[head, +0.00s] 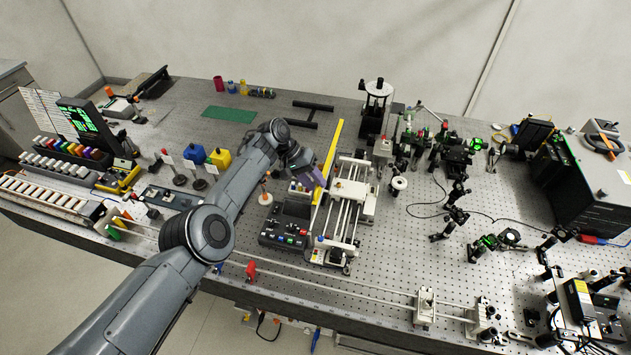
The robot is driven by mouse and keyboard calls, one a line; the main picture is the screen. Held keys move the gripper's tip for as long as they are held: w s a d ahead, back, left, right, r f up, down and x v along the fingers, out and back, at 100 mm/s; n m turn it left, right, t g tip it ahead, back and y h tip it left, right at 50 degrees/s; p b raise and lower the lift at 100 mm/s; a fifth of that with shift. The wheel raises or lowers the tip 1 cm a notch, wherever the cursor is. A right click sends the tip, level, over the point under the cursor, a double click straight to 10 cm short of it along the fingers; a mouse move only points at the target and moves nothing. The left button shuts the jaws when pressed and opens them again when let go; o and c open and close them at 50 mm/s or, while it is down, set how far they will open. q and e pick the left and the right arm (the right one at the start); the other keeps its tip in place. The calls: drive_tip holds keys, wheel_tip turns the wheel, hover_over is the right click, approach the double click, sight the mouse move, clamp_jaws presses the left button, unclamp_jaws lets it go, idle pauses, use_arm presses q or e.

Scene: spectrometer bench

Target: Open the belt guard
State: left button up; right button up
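A long narrow yellow bar (334,149), which looks like the belt guard, runs along the left side of a rail stage (348,209) in the middle of the bench. It stands out from the stage at a slant, and I cannot tell its exact angle. My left gripper (318,182) reaches in from the left and is at the bar's left side, touching or very close to it. The gripper covers part of the bar. Its fingers are too small and hidden to show whether they are open or shut. My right gripper is not in view.
A dark control box (287,222) with coloured buttons sits just below the gripper. Optics mounts (455,160) crowd the right side.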

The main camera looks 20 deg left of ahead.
use_arm(q)
drive_tip(key=v, duration=1)
drive_tip(key=shift+w, duration=0.15)
drive_tip(key=shift+d, duration=0.1)
drive_tip(key=s+a+f+n+y+p, duration=0.1)
drive_tip(key=s+a+f+y, duration=0.3)
drive_tip(key=s+a+f, duration=0.3)
drive_tip(key=s+a+f+y+p, duration=0.2)
drive_tip(key=s+a+f+y, duration=0.15)
drive_tip(key=s+f, duration=0.55)
drive_tip(key=s+d+r+m+t+p, duration=0.1)
drive_tip(key=s+d+r+m, duration=0.1)
drive_tip(key=s+d, duration=0.7)
drive_tip(key=s+d+r+m+t+p, duration=0.1)
drive_tip(key=s+d+r+m, duration=0.2)
drive_tip(key=s+d, duration=0.7)
drive_tip(key=s+r+h, duration=0.1)
drive_tip(key=s+r, duration=0.1)
drive_tip(key=s, duration=0.5)
drive_tip(key=shift+s+t, duration=0.3)
drive_tip(key=shift+s, duration=0.1)
